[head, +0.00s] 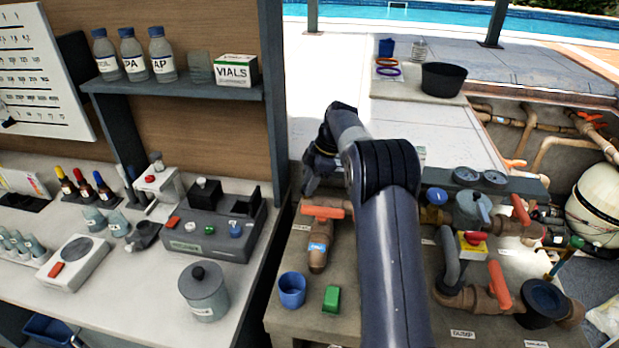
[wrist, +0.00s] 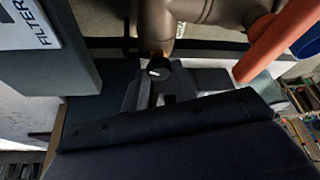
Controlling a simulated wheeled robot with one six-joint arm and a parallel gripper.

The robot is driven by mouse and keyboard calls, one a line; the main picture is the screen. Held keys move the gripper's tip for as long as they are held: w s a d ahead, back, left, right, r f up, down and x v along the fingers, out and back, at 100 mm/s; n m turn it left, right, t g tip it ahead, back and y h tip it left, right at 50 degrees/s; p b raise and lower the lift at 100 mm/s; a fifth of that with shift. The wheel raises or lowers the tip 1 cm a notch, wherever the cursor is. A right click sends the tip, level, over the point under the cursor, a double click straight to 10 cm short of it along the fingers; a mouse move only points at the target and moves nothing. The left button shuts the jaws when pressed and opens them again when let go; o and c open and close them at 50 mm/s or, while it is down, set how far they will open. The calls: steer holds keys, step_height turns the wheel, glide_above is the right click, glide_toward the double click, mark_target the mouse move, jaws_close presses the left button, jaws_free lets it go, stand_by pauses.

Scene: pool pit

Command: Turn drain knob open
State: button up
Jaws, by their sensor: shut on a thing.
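In the wrist view a small black round knob (wrist: 158,70) with a short white mark sits at the lower end of a brown pipe (wrist: 155,30). My gripper (wrist: 158,84) is shut on this knob, with a dark finger on each side of it. I cannot read from the mark whether the drain is open or closed.
An orange lever (wrist: 275,40) slants close to the right of my gripper. A grey box labelled FILTER (wrist: 40,45) is at the left. In the head view, orange-handled valves (head: 322,212), a blue cup (head: 292,290) and a green block (head: 332,299) stand beside my arm.

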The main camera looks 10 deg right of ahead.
steer(key=n+p, duration=0.1)
steer(key=n+g+p, duration=0.1)
steer(key=n, duration=0.1)
steer(key=n+g+p, duration=0.1)
steer(key=n+p, duration=0.1)
steer(key=shift+w+r+h, duration=0.15)
steer(key=shift+w+h, duration=0.1)
steer(key=shift+h, duration=0.05)
steer(key=shift+a+n+g+h+p, duration=0.15)
steer(key=shift+n+g+p, duration=0.15)
steer(key=shift+n+p, duration=0.5)
steer(key=shift+n+g+h+p, duration=0.15)
steer(key=shift+n+g+p, duration=0.25)
steer(key=shift+n, duration=0.6)
steer(key=shift+f, duration=0.2)
steer(key=o, duration=1)
steer(key=shift+c, duration=0.2)
